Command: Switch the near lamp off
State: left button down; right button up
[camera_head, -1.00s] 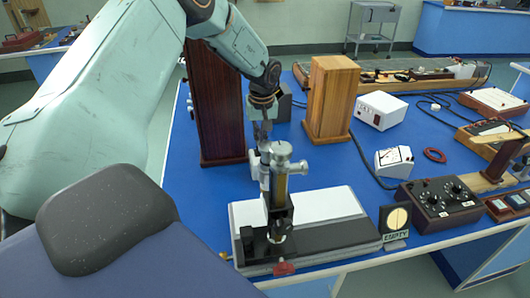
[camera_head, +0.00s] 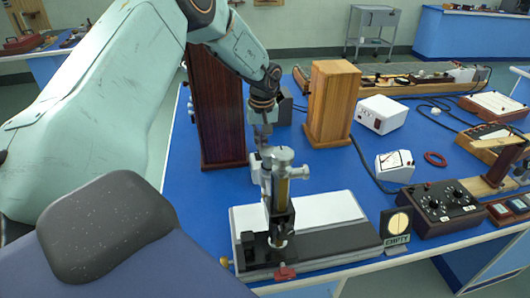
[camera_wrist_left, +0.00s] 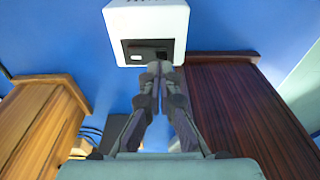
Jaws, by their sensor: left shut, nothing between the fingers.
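In the left wrist view, a white box (camera_wrist_left: 145,22) stands at the top, with a dark panel (camera_wrist_left: 133,48) and a small pale switch on it. I take it to be part of the lamp, but no label shows. My left gripper (camera_wrist_left: 160,68) is shut and empty, its fingertips together at the panel's lower edge; I cannot tell whether they touch it. In the head view, my left gripper (camera_head: 261,143) points down behind the brass-and-black instrument (camera_head: 281,205), which partly hides its tips. My right gripper is not seen.
A dark wooden tower (camera_head: 217,115) and a light wooden tower (camera_head: 331,103) stand close on either side of my left gripper. A white box with red switches (camera_head: 382,115), a meter (camera_head: 395,165) and a black control box (camera_head: 437,208) stand to the right on the blue bench.

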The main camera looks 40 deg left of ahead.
aim_at(261, 153)
pick_arm(q)
jog(key=shift+d, duration=0.1)
jog(key=shift+f, duration=0.15)
dwell(0.3)
jog(key=shift+f+b, duration=0.8)
jog(key=shift+b, duration=0.15)
dwell(0.3)
jog(key=shift+r, duration=0.1)
jog(key=shift+r+p, duration=1.9)
jog(key=shift+r, duration=1.55)
